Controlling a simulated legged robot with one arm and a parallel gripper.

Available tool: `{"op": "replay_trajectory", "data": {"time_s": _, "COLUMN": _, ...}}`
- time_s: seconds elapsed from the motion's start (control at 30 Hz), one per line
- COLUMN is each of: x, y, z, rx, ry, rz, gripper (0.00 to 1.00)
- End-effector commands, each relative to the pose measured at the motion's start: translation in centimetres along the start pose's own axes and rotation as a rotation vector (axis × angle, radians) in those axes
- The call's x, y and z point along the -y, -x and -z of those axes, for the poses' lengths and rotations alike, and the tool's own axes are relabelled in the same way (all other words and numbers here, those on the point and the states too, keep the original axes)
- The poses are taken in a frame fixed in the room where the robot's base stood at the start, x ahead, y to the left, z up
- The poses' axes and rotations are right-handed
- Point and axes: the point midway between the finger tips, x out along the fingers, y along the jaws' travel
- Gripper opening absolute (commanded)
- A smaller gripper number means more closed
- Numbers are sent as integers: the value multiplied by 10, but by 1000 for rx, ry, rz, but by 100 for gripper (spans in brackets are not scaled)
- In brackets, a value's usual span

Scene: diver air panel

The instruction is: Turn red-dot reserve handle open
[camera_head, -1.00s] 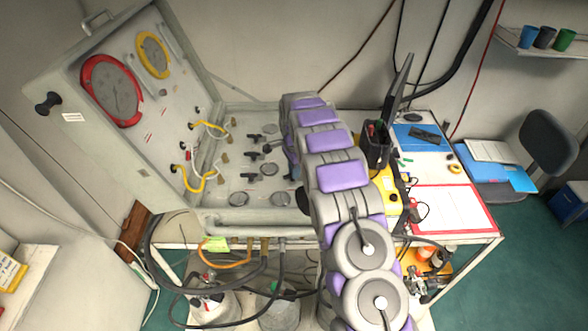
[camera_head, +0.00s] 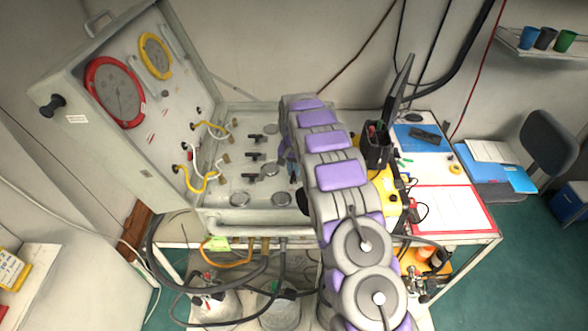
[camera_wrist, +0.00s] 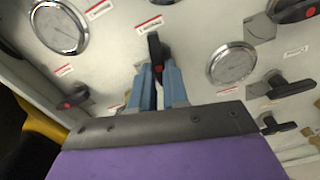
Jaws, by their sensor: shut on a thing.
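A black lever handle with a red dot (camera_wrist: 154,48) stands up from the pale panel in the wrist view, its free end pointing to the top of the picture. My gripper (camera_wrist: 160,84) has its two blue-grey fingers on either side of the handle's near part and is shut on it. The red dot shows just between the fingertips. The handle's lower end is hidden by the fingers. In the head view my arm covers this handle and most of my gripper.
Round gauges sit left (camera_wrist: 60,27) and right (camera_wrist: 232,64) of the held handle. Other black handles stand close by, at left (camera_wrist: 77,98) and right (camera_wrist: 291,87). The open case lid (camera_head: 150,140) with yellow hoses (camera_head: 205,182) rises left of the panel.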

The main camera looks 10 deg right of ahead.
Motion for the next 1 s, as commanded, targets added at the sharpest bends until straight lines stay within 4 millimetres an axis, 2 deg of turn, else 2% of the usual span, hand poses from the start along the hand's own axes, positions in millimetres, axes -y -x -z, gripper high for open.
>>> {"op": "replay_trajectory", "data": {"time_s": 0.03, "x": 2, "y": 4, "z": 4, "rx": -14, "ry": 28, "rz": 6, "gripper": 0}}
{"op": "replay_trajectory", "data": {"time_s": 0.4, "x": 3, "y": 4, "z": 3, "rx": -15, "ry": 173, "rz": 5, "gripper": 0}}
{"op": "replay_trajectory", "data": {"time_s": 0.93, "x": 3, "y": 4, "z": 3, "rx": -15, "ry": 193, "rz": 5, "gripper": 0}}
{"op": "replay_trajectory", "data": {"time_s": 0.97, "x": 3, "y": 4, "z": 3, "rx": -14, "ry": 192, "rz": 5, "gripper": 17}}
{"op": "replay_trajectory", "data": {"time_s": 1.0, "x": 3, "y": 4, "z": 3, "rx": -14, "ry": 192, "rz": 5, "gripper": 21}}
